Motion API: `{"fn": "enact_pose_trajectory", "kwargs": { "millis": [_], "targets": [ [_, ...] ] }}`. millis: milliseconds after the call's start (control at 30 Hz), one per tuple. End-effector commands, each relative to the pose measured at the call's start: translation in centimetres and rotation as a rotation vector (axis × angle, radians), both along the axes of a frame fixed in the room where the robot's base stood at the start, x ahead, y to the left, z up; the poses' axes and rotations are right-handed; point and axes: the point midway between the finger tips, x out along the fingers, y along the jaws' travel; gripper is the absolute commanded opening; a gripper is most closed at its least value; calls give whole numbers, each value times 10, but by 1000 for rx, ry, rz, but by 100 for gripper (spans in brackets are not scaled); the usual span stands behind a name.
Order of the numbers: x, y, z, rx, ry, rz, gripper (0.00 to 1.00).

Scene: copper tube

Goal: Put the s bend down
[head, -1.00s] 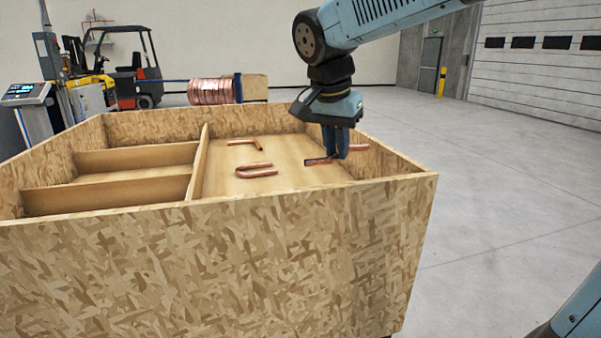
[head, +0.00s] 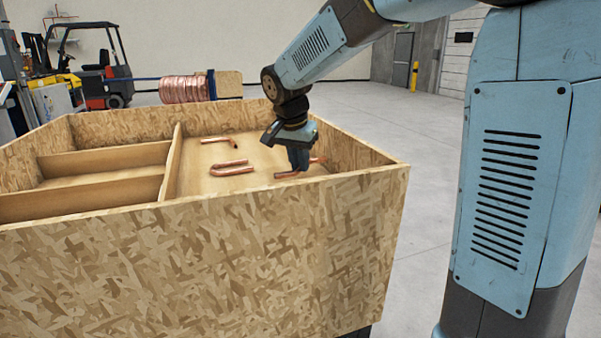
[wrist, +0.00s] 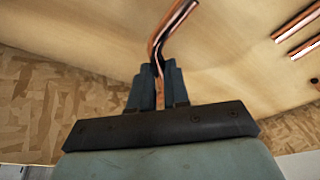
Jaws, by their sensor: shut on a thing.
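The s bend is a bent copper tube (head: 286,175) in the right-hand part of the wooden crate. My gripper (head: 299,168) is shut on it, pointing down, with tube showing on both sides of the fingers. In the wrist view, the s bend (wrist: 172,32) runs up from between the fingers of my gripper (wrist: 158,82) and bends to the right. It is low over the crate floor; I cannot tell whether it touches. The fingers hide its middle.
The crate (head: 215,265) has high walls and a divider (head: 172,160) left of the parts.

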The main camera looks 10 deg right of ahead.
Motion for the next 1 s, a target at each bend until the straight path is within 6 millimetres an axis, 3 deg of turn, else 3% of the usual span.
{"fn": "enact_pose_trajectory", "kwargs": {
  "millis": [200,600,633,867,1000],
  "targets": [
    [2,0,-29,-1,2,-1,0],
    [1,0,-35,0,1,-1,0],
    [1,0,-34,-1,0,-1,19],
    [2,-1,-34,-1,0,-1,41],
    [2,-1,-34,-1,0,-1,41]
  ]
}}
